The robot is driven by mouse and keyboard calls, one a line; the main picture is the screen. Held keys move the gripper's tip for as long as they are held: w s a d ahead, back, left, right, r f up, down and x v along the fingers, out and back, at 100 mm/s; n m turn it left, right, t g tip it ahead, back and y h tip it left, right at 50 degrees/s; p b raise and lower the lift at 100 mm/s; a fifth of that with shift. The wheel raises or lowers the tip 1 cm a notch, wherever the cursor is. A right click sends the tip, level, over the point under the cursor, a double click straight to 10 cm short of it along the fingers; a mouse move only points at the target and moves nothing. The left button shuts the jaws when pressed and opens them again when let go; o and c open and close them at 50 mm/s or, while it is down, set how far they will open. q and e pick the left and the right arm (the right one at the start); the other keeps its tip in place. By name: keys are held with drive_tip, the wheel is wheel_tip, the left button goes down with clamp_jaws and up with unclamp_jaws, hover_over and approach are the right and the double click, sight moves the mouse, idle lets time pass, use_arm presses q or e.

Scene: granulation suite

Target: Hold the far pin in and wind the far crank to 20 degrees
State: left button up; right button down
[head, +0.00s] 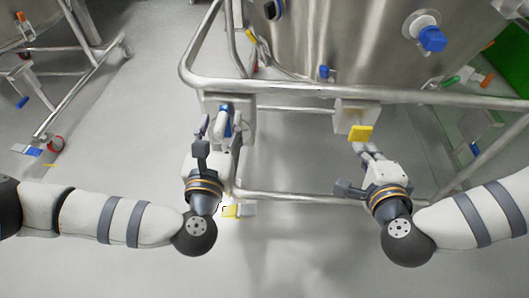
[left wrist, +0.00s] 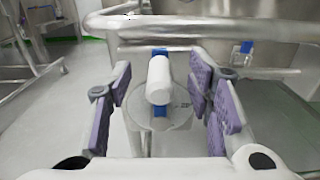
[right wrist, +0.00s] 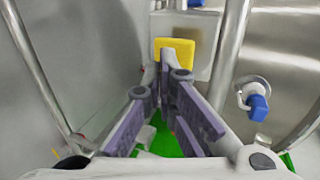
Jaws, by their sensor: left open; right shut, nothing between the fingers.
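The crank (head: 226,122) is a blue arm with a pale cylindrical handle, on a grey box at the left of the frame. In the left wrist view its handle (left wrist: 158,80) stands before a round marked dial (left wrist: 170,128). My left gripper (head: 212,130) is open, its fingers (left wrist: 160,92) either side of the handle with gaps. A yellow square block (head: 360,133), apparently the pin's head, is on the right grey box (head: 352,112). It also shows in the right wrist view (right wrist: 176,48). My right gripper (head: 364,150) is shut and empty, tips at the block; contact is unclear.
A steel rail (head: 300,86) runs above both boxes, in front of a large steel vessel (head: 350,40) with a blue-handled valve (head: 432,39). A lower rail (head: 300,198) crosses below.

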sight(361, 135)
drive_tip(key=shift+w, duration=0.15)
use_arm(q)
drive_tip(key=shift+c, duration=0.3)
use_arm(e)
drive_tip(key=shift+w, duration=2.15)
use_arm(q)
clamp_jaws()
